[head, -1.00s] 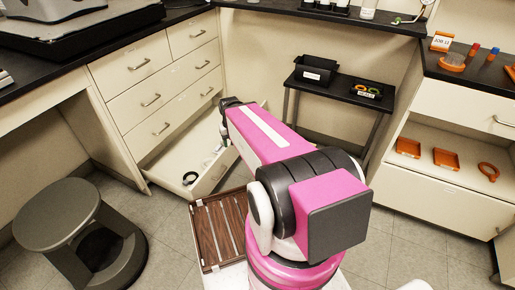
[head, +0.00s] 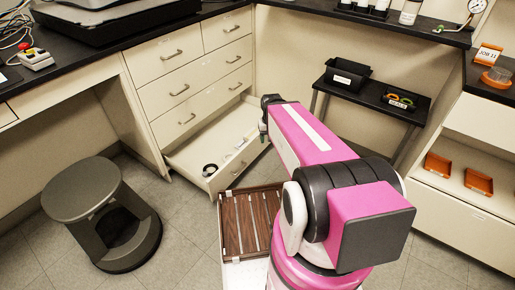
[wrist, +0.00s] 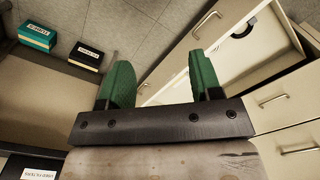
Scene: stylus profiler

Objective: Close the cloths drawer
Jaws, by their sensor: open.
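The open drawer (head: 188,158) is the bottom one of the cream drawer unit; I cannot read a label that names it. It is pulled out and holds a black ring (head: 209,170) and small pale items. In the wrist view the drawer's pale front (wrist: 182,62) and handle (wrist: 207,22) run beside my gripper. My gripper (wrist: 160,80) has two green fingers, spread apart with nothing between them. In the head view its green tip shows just right of the open drawer, partly hidden by my pink arm. I cannot tell if it touches the drawer.
The drawers above (head: 180,90) are shut. A grey stool (head: 100,210) stands left on the floor. A black cart (head: 375,95) stands behind my arm to the right. A wooden-slatted tray (head: 232,225) is near my base. Floor between stool and drawer is clear.

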